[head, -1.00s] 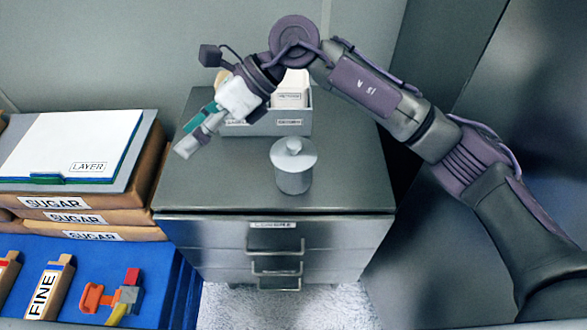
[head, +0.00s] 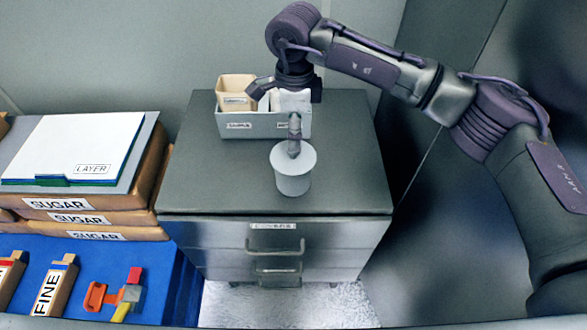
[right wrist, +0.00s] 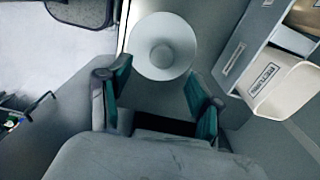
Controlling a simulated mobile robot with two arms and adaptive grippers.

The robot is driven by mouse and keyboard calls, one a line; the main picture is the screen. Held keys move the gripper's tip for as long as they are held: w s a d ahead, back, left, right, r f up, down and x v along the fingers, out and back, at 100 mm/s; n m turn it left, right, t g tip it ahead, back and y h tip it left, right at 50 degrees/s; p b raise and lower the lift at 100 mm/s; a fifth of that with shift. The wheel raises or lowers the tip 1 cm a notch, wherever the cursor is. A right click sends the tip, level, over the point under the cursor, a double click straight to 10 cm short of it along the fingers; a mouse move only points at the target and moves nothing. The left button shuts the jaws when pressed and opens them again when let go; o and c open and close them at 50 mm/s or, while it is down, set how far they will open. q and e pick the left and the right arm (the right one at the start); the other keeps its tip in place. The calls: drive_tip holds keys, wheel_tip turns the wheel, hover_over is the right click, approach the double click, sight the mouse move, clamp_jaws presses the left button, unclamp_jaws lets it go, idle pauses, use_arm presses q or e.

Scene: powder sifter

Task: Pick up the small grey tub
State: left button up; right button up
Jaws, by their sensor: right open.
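The small grey tub (head: 292,184), round with a wide lid and a knob, stands upright on top of the grey drawer cabinet (head: 345,185). My right gripper (head: 294,148) is over the tub, its fingers pointing down and overlapping the back of the lid in the head view. In the right wrist view the tub's round lid (right wrist: 162,28) lies just beyond and between the fingertips of the open gripper (right wrist: 158,75). Nothing is held. Whether the fingers touch the lid cannot be told. My left gripper is not in view.
A grey bin (head: 240,128) with a beige container (head: 233,91) stands close behind the tub. The cabinet top right of the tub is clear.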

sight(293, 171)
wheel_tip(293, 171, down, 5)
drive_tip(key=p, duration=0.3)
drive_tip(key=shift+w+a+r, duration=0.1)
drive_tip(key=shift+a, duration=0.05)
drive_tip(key=shift+f, duration=0.3)
clamp_jaws()
drive_tip(key=shift+r, duration=0.1)
